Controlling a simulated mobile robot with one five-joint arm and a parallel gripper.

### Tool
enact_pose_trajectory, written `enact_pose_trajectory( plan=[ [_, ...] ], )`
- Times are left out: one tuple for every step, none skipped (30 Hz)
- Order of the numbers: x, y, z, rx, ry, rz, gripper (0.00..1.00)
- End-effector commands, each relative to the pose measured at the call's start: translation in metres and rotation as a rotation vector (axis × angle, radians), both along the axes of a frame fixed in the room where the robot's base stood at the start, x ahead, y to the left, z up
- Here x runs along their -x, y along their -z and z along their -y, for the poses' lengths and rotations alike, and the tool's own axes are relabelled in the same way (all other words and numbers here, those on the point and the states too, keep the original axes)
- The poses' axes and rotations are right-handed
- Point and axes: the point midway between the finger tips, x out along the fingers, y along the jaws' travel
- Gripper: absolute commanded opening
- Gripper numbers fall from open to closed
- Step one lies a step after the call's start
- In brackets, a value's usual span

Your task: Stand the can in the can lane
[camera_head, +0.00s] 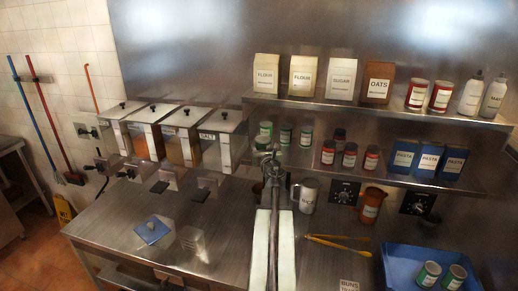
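Two green-and-white cans stand in the blue crate (398,262) at the bottom right: a left can (428,274) and a right can (454,277). More green-labelled cans (285,134) stand in a row at the left of the lower shelf (400,178). I cannot tell which shelf row is the can lane. My gripper (268,152) appears small at the top of my raised arm, in front of the lower shelf's left part and far left of the crate. Its fingers are too small and dark to tell whether they are open or shut.
Red-labelled jars (350,155) and blue pasta boxes (428,160) fill the lower shelf's middle and right. The upper shelf (340,107) holds bags, red cans and bottles. A pitcher (306,195), orange jug (372,205) and yellow tongs (338,243) occupy the counter between arm and crate.

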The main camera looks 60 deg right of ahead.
Motion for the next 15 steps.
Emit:
enact_pose_trajectory(
  plan=[
    [-0.011, 0.003, 0.015, 0.0, 0.0, 0.0, 0.0],
    [-0.017, 0.004, 0.023, 0.0, 0.0, 0.0, 0.0],
    [-0.025, 0.005, 0.034, 0.0, 0.0, 0.0, 0.0],
    [-0.031, 0.006, 0.041, 0.0, 0.0, 0.0, 0.0],
    [-0.037, 0.007, 0.049, 0.0, 0.0, 0.0, 0.0],
    [-0.045, 0.008, 0.059, 0.0, -0.001, 0.0, 0.0],
    [-0.051, 0.009, 0.066, 0.0, -0.001, 0.0, 0.0],
    [-0.056, 0.01, 0.073, 0.0, -0.001, 0.0, 0.0],
    [-0.063, 0.011, 0.082, 0.0, -0.001, 0.0, 0.0],
    [-0.068, 0.011, 0.088, 0.0, -0.001, 0.0, 0.0],
    [-0.072, 0.012, 0.094, 0.0, -0.001, 0.0, 0.0],
    [-0.077, 0.013, 0.1, 0.0, -0.001, 0.0, 0.0],
    [-0.08, 0.013, 0.103, 0.0, -0.001, 0.0, 0.0],
    [-0.082, 0.013, 0.106, 0.0, -0.001, 0.0, 0.0],
    [-0.084, 0.013, 0.109, 0.0, -0.001, 0.0, 0.0]
  ],
)
